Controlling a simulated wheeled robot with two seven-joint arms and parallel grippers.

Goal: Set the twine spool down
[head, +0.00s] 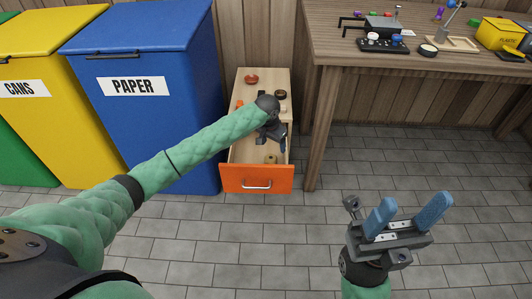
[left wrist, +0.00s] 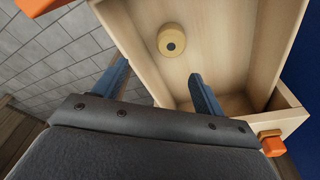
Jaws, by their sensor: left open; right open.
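The twine spool (left wrist: 171,40) is a tan round roll with a dark centre hole. It lies on the floor of the open wooden drawer (left wrist: 228,45). In the head view the spool (head: 271,158) sits toward the drawer's orange front (head: 257,180). My left gripper (head: 274,140) is over the drawer, open and empty. In the left wrist view its two blue fingers (left wrist: 160,76) stand apart, and the spool lies beyond their tips, clear of them. My right gripper (head: 410,208) is open and empty above the tiled floor at the lower right.
A red round item (head: 251,79) and a dark round item (head: 281,94) are at the back of the drawer unit. A blue paper bin (head: 150,120) stands close on the left, a workbench (head: 340,75) on the right. Tiled floor in front is clear.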

